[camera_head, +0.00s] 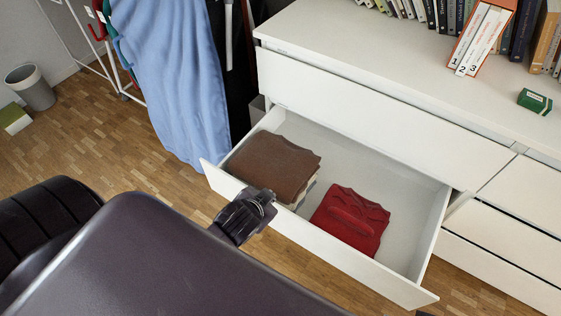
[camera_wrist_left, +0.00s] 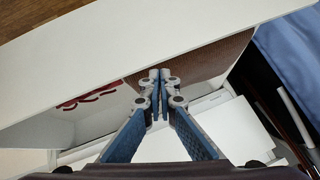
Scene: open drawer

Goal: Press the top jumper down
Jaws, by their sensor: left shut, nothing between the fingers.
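A brown folded jumper (camera_head: 272,163) lies on top of a stack in the left part of the open drawer (camera_head: 420,215); paler folded cloth shows under its right edge. A red folded jumper (camera_head: 350,221) lies to its right. My left gripper (camera_head: 268,196) is shut and empty at the drawer's front wall, overlapping the brown jumper's near edge in the head view. In the left wrist view the closed fingertips (camera_wrist_left: 160,80) appear in front of the brown jumper (camera_wrist_left: 205,60); I cannot tell whether they touch it. The red jumper (camera_wrist_left: 90,95) partly shows there. My right gripper is not in view.
The drawer belongs to a white dresser (camera_head: 375,105) with books (camera_head: 480,40) and a green box (camera_head: 535,101) on top. Blue cloth (camera_head: 170,70) hangs just left of the drawer. A grey bin (camera_head: 32,88) stands at far left. The drawer's back right is bare.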

